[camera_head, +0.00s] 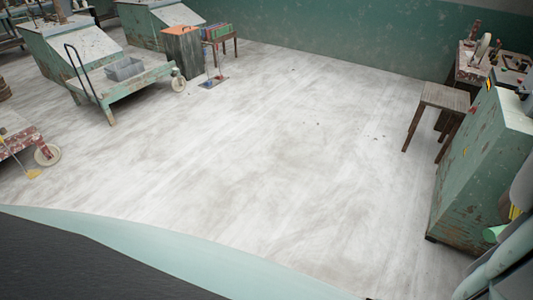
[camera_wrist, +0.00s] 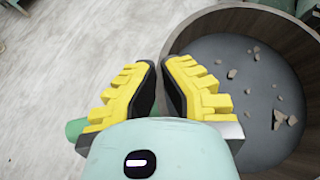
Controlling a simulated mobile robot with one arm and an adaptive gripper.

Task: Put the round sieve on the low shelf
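The round sieve (camera_wrist: 190,34) fills the right side of the wrist view. It has a brown wooden rim and a grey bottom with several clay bits on it, and its right side is cut off. My gripper (camera_wrist: 161,62) has yellow fingers with black pads, drawn close together at the sieve's left rim. The rim wall seems pinched between them, though the fingers hide the contact. In the head view only part of my arm shows at the right edge, and the sieve is not seen. I cannot tell which thing is the low shelf.
A green cabinet (camera_head: 478,165) and a wooden stool (camera_head: 445,97) stand at the right. A cart (camera_head: 135,88) with a grey bin (camera_head: 124,69) and a small rack (camera_head: 222,47) stand at the back left. A red trolley (camera_head: 18,143) is at the left edge. The middle floor is clear.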

